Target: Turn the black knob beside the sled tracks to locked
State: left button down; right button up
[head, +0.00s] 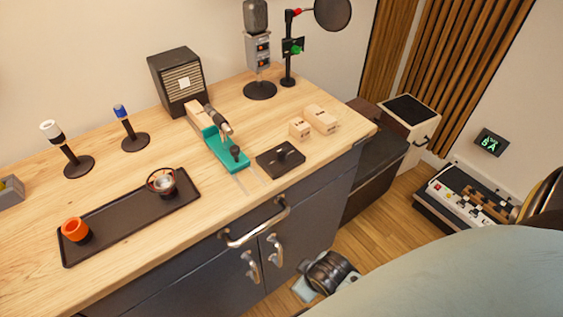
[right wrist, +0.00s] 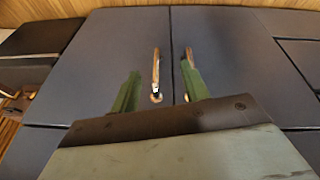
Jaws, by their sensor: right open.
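The black knob (head: 282,154) stands on a flat dark block (head: 267,164) on the wooden counter, just right of the thin metal sled tracks (head: 241,184). Its pointing direction is too small to tell. My left gripper is in neither view.
Two wooden blocks (head: 320,119) lie behind the knob. A black tray (head: 126,224) with cups is at left. Microphones and a speaker (head: 177,81) stand at the back. Metal handles (head: 254,226) stick out from the cabinet front.

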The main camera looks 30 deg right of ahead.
jog(key=w+a+r+n+t, duration=0.1)
jog(key=w+r+n+t, duration=0.5)
jog(key=r, duration=0.5)
jog(key=w+a+r+n+t+y, duration=0.1)
jog(key=w+r+n+t, duration=0.2)
jog(key=w+r, duration=0.65)
jog(key=w+a+r+n+t, duration=0.1)
jog(key=w+r+n+t, duration=0.35)
jog(key=r, duration=0.95)
jog(key=a+r+n+g+y, duration=0.1)
jog(key=a+r+n+y, duration=0.6)
jog(key=n, duration=0.5)
jog(key=a+r+n+g+y, duration=0.1)
jog(key=a+r+n+y, duration=0.4)
jog(key=n+y, duration=0.55)
jog(key=n+g+h, duration=1.6)
jog(key=n+h, duration=0.3)
jog(key=n, duration=1.5)
send_near(282, 149)
jog(key=shift+t+y, duration=0.25)
jog(key=f, duration=0.8)
jog(key=shift+s+d+f+b, duration=0.15)
jog(key=shift+s+f+b, duration=0.1)
jog(key=shift+f+b, duration=0.15)
